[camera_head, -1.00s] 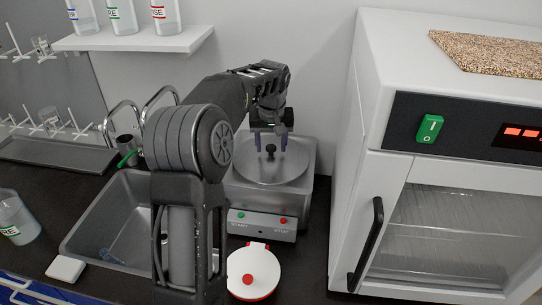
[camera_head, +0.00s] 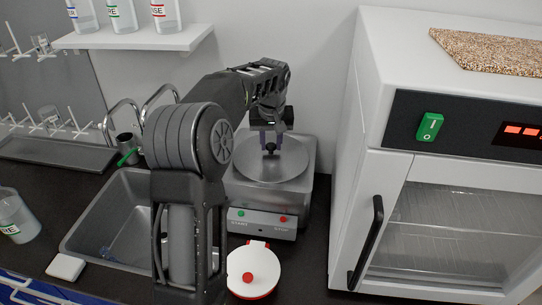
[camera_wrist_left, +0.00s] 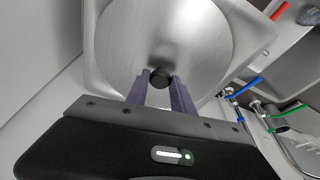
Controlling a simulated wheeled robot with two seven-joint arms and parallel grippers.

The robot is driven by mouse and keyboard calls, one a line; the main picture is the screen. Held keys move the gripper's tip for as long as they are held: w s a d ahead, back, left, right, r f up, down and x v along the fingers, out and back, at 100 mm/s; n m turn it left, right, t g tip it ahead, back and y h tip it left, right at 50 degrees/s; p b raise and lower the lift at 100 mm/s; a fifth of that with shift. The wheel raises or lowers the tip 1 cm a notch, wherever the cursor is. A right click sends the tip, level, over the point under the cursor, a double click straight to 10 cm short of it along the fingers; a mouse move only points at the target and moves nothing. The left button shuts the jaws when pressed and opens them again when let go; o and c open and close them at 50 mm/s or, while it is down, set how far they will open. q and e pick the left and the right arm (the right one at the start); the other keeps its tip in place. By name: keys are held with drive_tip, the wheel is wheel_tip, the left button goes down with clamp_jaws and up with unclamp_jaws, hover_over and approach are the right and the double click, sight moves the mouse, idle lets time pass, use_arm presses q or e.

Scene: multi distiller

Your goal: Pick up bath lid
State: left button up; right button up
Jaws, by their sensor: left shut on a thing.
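The bath lid (camera_head: 262,170) is a round brushed-metal disc with a small black knob (camera_head: 270,147) at its centre. It lies on top of the grey bath (camera_head: 307,185), which has a front panel with a green and a red button. In the left wrist view the lid (camera_wrist_left: 205,55) fills the upper middle and looks seated. My left gripper (camera_head: 270,145) comes down from above and is shut on the black knob. In the left wrist view the two purple-grey fingers (camera_wrist_left: 160,82) stand on either side of the knob (camera_wrist_left: 159,77). My right gripper is not in view.
A white round lid with a red knob (camera_head: 265,270) lies in front of the bath. A sink (camera_head: 85,215) is at left with taps behind it. A large white oven (camera_head: 345,165) stands close at right. A shelf with bottles (camera_head: 190,38) is above left.

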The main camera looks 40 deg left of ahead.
sight(271, 146)
use_arm(q)
clamp_jaws()
idle(0.8)
drive_tip(key=shift+r, duration=0.15)
wheel_tip(271, 146, up, 10)
drive_tip(key=b, duration=0.1)
idle(0.3)
idle(0.5)
